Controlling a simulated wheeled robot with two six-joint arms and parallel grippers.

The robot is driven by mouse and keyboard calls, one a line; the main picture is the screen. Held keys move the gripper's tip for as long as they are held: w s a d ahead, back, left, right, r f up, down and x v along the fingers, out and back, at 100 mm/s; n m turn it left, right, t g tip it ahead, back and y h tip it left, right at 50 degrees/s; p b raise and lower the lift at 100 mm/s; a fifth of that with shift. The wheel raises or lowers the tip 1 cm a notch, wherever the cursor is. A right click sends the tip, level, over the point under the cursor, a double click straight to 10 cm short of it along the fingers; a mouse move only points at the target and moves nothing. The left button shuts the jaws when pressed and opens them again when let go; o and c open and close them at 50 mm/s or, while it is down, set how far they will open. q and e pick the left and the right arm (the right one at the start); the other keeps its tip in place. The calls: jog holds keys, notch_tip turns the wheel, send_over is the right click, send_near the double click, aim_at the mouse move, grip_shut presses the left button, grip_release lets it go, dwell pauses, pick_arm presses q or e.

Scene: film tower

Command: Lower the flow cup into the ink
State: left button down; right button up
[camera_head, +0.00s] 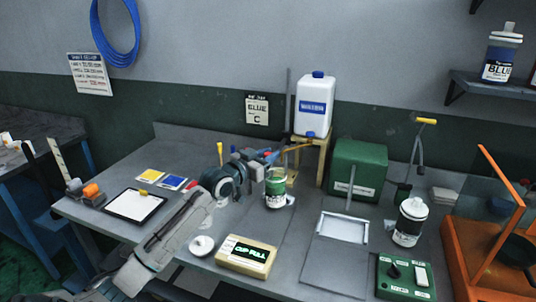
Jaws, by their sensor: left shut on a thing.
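My left arm comes in from the lower left, and its gripper (262,157) is at the middle of the bench, just above an open ink tin (276,197). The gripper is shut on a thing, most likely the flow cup. Its jaws and the small parts around them largely hide the cup, so I cannot tell whether it is above the tin's mouth or partly inside. The tin is upright, with a pale label and a green upper part. My right gripper is not in view.
A white lid (202,245) and a "CUP FULL" box (246,256) lie in front. A white jug (315,104) stands behind on a wooden stand. A green box (357,168), a metal tray (343,228) and a white-lidded jar (410,222) are to the right.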

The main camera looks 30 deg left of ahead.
pick_arm(q)
jog(key=shift+f, duration=0.3)
jog(key=c, duration=1.3)
grip_release()
jog(key=shift+o, duration=0.2)
jog(key=shift+r, duration=0.1)
jog(key=shift+s, duration=0.1)
jog(key=shift+s+a+r+p, duration=0.1)
jog(key=shift+s+p, duration=0.2)
jog(key=shift+p, duration=0.2)
jog(key=s+p, duration=0.1)
jog(key=p, duration=0.1)
jog(key=s+p, duration=0.1)
jog(key=s, duration=0.1)
jog(key=s+p, duration=0.1)
jog(key=p, duration=0.1)
jog(key=shift+s+a+r+p, duration=0.25)
jog(key=shift+s+a+p, duration=0.1)
jog(key=shift+s, duration=0.05)
jog(key=shift+s+a+f+p, duration=0.15)
jog(key=shift+s+p, duration=0.7)
jog(key=shift+p, duration=0.6)
jog(key=shift+s+a+f+p, duration=0.1)
jog(key=shift+s+p, duration=0.75)
jog(key=shift+p, duration=0.65)
jog(key=shift+s+a+f+p, duration=0.15)
jog(key=shift+s+p, duration=0.7)
jog(key=shift+p, duration=0.6)
